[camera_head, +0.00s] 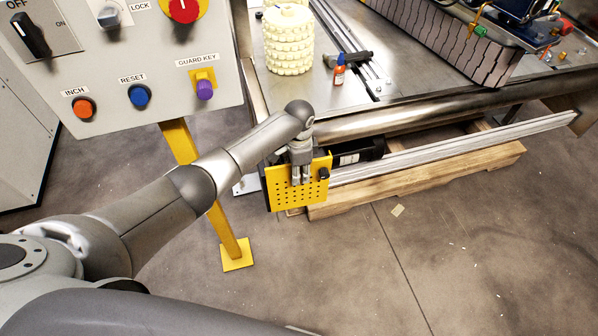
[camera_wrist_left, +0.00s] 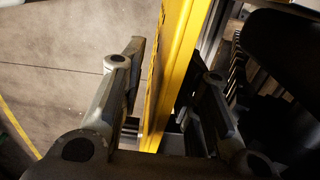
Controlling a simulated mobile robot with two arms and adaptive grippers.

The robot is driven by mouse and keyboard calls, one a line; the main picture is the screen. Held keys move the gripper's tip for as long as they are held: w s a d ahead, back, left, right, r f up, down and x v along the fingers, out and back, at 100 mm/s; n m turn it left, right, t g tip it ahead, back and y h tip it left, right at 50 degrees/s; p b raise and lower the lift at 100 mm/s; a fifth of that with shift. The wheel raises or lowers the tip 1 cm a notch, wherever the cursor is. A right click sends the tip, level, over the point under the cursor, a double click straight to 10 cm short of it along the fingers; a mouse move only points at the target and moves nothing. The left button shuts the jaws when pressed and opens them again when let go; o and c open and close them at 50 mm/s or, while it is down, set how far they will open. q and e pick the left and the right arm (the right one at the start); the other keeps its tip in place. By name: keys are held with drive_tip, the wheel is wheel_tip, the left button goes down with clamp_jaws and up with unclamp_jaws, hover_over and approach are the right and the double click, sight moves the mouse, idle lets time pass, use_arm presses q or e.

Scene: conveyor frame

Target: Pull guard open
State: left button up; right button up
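The guard appears as a yellow perforated panel (camera_head: 285,193) at the near left end of the conveyor frame, with a small black knob (camera_head: 323,173) at its right side. My left gripper (camera_head: 301,181) is over the panel's top edge, fingers pointing down. In the left wrist view, the yellow panel (camera_wrist_left: 174,70) runs edge-on between the two fingers of my left gripper (camera_wrist_left: 170,85). Gaps show on both sides, so the fingers are open around the panel. What the panel covers is mostly hidden. My right gripper is not in view.
A control box (camera_head: 130,70) on a yellow post (camera_head: 228,222) stands to the left of the guard. A steel roller (camera_head: 400,117) and a pale rail (camera_head: 460,145) run rightward above a wooden pallet (camera_head: 430,178). The floor in front is mostly clear.

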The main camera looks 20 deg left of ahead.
use_arm(q)
clamp_jaws()
idle(0.5)
